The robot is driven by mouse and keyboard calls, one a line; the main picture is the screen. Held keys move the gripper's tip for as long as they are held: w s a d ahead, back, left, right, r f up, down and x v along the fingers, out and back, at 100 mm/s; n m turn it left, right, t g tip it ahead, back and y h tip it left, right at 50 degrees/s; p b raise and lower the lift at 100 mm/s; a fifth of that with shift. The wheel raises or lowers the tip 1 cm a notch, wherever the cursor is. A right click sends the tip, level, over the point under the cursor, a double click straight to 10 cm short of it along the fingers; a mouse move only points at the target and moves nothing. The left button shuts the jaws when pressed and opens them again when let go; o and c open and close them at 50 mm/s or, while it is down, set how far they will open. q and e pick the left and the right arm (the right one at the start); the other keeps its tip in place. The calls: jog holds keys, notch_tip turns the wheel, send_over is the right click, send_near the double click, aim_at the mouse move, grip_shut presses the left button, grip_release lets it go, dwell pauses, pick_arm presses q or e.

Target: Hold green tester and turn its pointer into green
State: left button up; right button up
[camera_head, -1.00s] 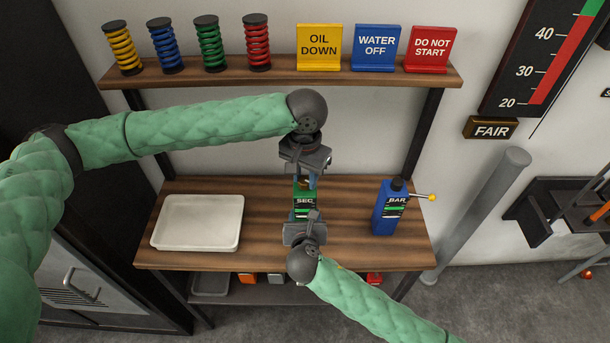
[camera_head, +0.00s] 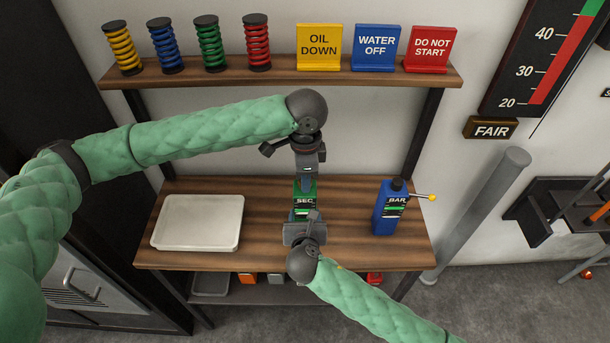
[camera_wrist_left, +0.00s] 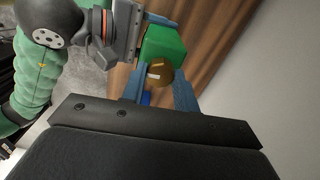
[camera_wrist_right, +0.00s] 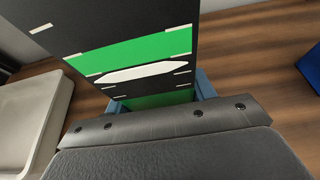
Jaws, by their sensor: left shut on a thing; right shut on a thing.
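The green tester (camera_head: 305,201), marked SEC, stands upright on the bench's wooden top. My right gripper (camera_head: 304,218) is shut on its body from the front. My left gripper (camera_head: 306,182) points down from above and is shut on the brass knob (camera_wrist_left: 158,72) on top of the tester; its blue finger pads lie on both sides of the knob. In the right wrist view the tester's dark face (camera_wrist_right: 140,30) shows a green band (camera_wrist_right: 125,52).
A white tray (camera_head: 160,241) lies on the bench to the left. A blue tester (camera_head: 386,211) marked BAR, with a yellow-tipped lever (camera_head: 428,197), stands to the right. The upper shelf (camera_head: 280,74) holds coloured springs and three signs. Bare bench lies on both sides of the green tester.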

pick_arm(q)
jog(key=m, duration=0.5)
jog(key=shift+m, duration=0.3)
pick_arm(e)
jog(key=shift+f, duration=0.2)
pick_arm(q)
jog(key=o, duration=1)
notch_tip(320, 180, up, 12)
dwell(0.3)
